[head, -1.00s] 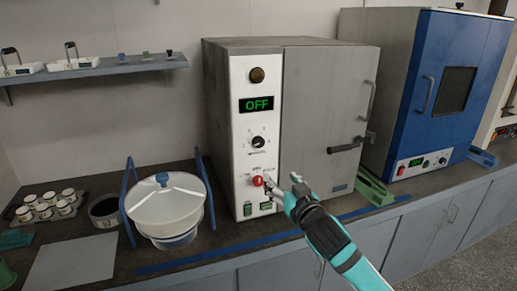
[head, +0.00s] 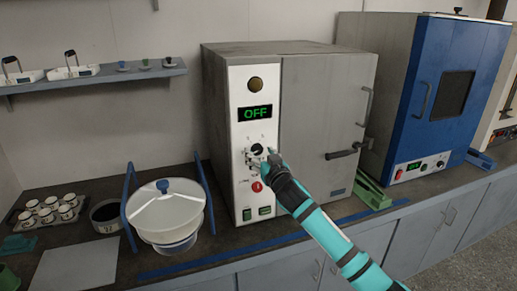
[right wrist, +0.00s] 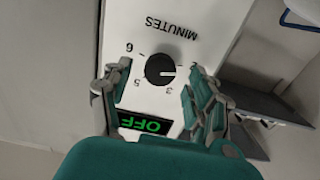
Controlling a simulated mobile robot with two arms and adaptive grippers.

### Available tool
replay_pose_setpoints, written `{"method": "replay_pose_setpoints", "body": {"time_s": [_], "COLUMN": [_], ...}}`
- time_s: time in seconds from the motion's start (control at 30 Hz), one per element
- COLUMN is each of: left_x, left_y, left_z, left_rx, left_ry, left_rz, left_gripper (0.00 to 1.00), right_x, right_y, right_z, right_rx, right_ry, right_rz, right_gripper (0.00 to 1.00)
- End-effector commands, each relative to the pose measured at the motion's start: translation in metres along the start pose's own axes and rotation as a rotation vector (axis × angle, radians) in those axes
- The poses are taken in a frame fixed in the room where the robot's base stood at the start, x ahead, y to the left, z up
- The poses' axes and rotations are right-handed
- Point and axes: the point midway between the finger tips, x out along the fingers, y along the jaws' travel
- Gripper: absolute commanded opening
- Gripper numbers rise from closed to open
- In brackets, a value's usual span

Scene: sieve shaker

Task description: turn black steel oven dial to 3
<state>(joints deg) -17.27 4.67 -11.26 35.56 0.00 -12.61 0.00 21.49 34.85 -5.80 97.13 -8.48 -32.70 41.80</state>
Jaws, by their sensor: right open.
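The steel oven (head: 322,110) stands on the counter with a white front panel. Its small black dial (head: 257,149) sits below the green OFF display (head: 254,112). In the right wrist view the panel appears upside down, and the dial (right wrist: 160,69) has a white mark pointing right in the picture. Figures 6, 5 and 3 show around it, with MINUTES beyond. My right gripper (head: 263,159) is open in front of the dial, its fingers on either side in the wrist view; contact is unclear. My left gripper is not in view.
A red button (head: 257,186) and green switches (head: 257,212) sit lower on the panel. The oven door handle (head: 343,154) juts out to the right. A blue oven (head: 450,80) stands farther right. A white lidded pot (head: 166,208) stands left.

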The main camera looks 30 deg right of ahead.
Motion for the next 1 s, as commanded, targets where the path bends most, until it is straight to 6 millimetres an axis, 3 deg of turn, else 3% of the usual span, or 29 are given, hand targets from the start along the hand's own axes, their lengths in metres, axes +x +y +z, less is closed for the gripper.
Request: {"method": "replay_pose_setpoints", "body": {"time_s": [0.2,0.53,1.0], "left_x": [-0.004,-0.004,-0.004], "left_y": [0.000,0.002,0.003], "left_z": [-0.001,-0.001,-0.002], "left_rx": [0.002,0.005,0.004], "left_ry": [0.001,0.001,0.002], "left_rz": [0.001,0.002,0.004], "left_gripper": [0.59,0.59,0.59], "right_x": [0.019,0.022,0.021], "right_y": [0.000,0.000,0.000], "right_z": [0.000,0.000,0.001], "right_rx": [-0.001,-0.001,-0.001], "right_ry": [0.000,0.000,0.000], "right_rz": [0.001,-0.001,-0.001], "right_gripper": [0.59,0.59,0.03]}}
